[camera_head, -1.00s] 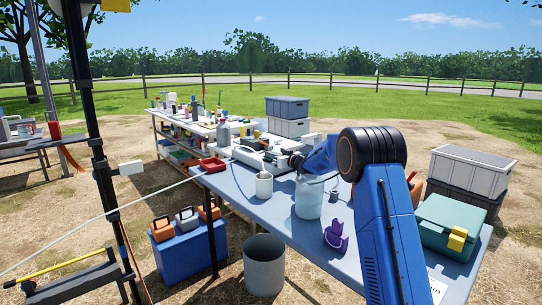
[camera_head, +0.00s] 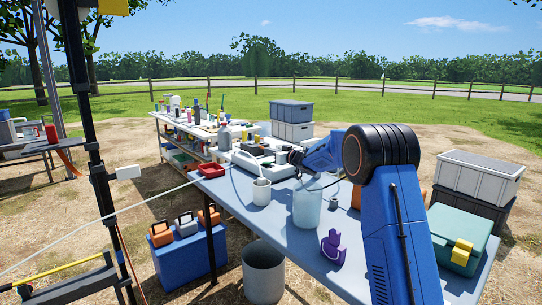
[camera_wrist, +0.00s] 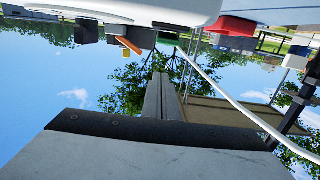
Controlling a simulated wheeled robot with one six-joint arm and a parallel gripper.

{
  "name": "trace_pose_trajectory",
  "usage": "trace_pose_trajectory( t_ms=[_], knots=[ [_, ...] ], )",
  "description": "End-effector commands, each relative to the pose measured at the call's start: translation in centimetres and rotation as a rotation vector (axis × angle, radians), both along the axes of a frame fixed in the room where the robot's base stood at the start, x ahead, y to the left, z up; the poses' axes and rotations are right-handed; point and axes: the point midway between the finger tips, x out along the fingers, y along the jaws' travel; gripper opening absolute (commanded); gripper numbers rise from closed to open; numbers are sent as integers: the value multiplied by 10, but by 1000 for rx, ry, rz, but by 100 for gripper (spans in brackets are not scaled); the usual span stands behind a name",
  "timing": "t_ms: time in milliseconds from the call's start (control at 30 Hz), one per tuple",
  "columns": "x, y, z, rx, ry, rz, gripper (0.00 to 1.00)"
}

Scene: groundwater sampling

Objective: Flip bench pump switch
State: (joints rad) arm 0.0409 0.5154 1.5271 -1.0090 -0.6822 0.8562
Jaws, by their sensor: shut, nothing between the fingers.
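A white bench unit, apparently the pump (camera_head: 258,157), lies on the blue-grey table in the head view. In the wrist view, which looks upside down, its pale rounded body (camera_wrist: 120,10) fills the top edge. Dark fittings and a small orange lever-like part (camera_wrist: 128,46), possibly the switch, show against it. My gripper (camera_head: 296,157) is at the right end of the unit in the head view, small and partly hard to make out. In the wrist view my gripper (camera_wrist: 165,98) is shut and empty, pointing towards the unit. Contact with the orange part cannot be told.
A translucent bucket (camera_head: 307,207), a white cup (camera_head: 261,191) and a purple item (camera_head: 333,247) stand on the table near my arm. A red tray (camera_head: 211,169) is left of the unit. A green case (camera_head: 460,235) is at right. A pale hose (camera_wrist: 235,100) crosses the wrist view.

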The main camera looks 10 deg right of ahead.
Motion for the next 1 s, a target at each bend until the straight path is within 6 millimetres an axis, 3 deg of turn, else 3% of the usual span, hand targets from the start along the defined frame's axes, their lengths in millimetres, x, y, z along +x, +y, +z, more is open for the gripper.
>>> trace_pose_trajectory(
  t_ms=[600,1000],
  knots=[
    [-63,-37,32,0,-1,0,0],
    [-68,-39,34,0,0,1,0]
  ],
)
